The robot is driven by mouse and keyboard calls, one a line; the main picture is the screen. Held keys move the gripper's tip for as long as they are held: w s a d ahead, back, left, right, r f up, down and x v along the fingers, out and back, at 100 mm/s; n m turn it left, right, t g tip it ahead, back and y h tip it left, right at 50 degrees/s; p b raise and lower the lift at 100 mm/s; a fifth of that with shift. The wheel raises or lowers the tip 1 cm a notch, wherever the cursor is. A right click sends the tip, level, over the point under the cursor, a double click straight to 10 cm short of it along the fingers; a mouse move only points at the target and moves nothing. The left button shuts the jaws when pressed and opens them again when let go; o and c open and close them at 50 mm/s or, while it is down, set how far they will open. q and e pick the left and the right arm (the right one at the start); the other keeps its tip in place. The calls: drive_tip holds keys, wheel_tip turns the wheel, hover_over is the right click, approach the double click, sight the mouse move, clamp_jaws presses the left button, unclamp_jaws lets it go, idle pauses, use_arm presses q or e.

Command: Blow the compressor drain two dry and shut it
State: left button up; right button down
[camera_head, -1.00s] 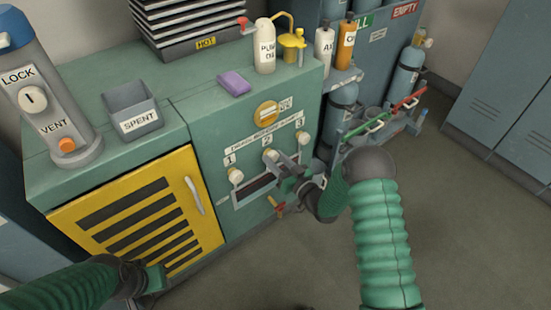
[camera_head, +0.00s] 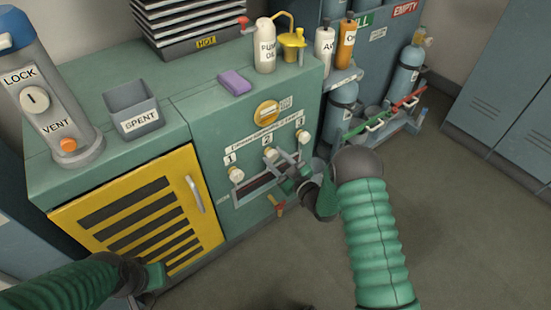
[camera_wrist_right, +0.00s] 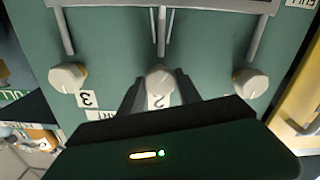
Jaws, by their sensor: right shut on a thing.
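The green compressor cabinet front (camera_head: 222,150) carries three pale drain knobs in a slanting row, labelled 1, 2 and 3. The drain two knob (camera_head: 271,155) is the middle one; it also shows mid-frame in the right wrist view (camera_wrist_right: 160,79). My right gripper (camera_head: 278,163) is shut on this knob, with a dark finger on each side of it in the right wrist view. Drain one (camera_head: 236,175) and drain three (camera_head: 302,137) stand clear on either side. My left gripper (camera_head: 153,280) hangs low in front of the yellow door; its fingers are unclear.
A yellow round dial (camera_head: 266,111) sits above the drains. A slotted trough (camera_head: 250,190) and a small red-and-yellow handle (camera_head: 277,205) are below. The yellow slatted door (camera_head: 140,215) is at left. A bottle rack (camera_head: 385,125) stands right; the floor there is clear.

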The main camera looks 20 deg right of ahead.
drive_tip(key=shift+s+a+f, duration=0.1)
drive_tip(key=shift+f, duration=0.3)
drive_tip(key=c, duration=0.9)
unclamp_jaws()
drive_tip(key=shift+o, duration=0.3)
drive_tip(key=shift+r, duration=0.15)
drive_tip(key=shift+r, duration=0.1)
drive_tip(key=shift+s+d, duration=0.25)
drive_tip(key=p+v, duration=0.5)
drive_tip(key=v, duration=1.1)
